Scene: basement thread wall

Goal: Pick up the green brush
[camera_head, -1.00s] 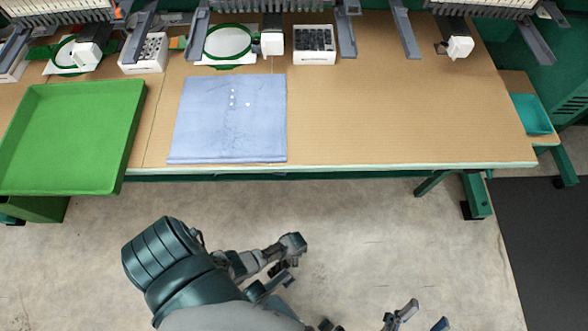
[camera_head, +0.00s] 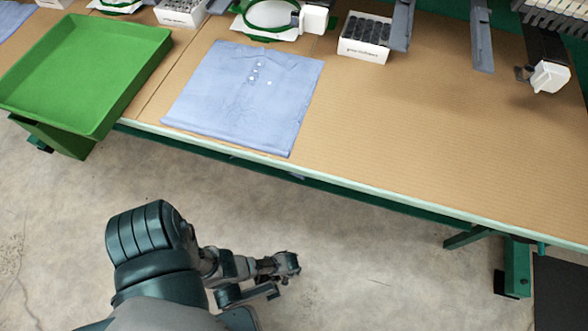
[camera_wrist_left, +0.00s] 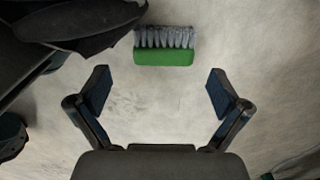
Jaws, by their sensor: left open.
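The green brush (camera_wrist_left: 164,57), a green block with grey bristles, shows in the left wrist view at the top centre, against the grey concrete floor. My left gripper (camera_wrist_left: 160,92) is open and empty, its two fingers apart below the brush in the picture and not touching it. In the head view my left gripper (camera_head: 285,270) is over the floor in front of the table. The brush does not show in the head view. My right gripper is not in view.
A long table (camera_head: 420,140) holds a green tray (camera_head: 85,70), a folded blue shirt (camera_head: 245,95) and a white box of dark spools (camera_head: 364,38). Machine arms overhang its back. A green table leg (camera_head: 518,268) stands at the right. Open floor lies in front.

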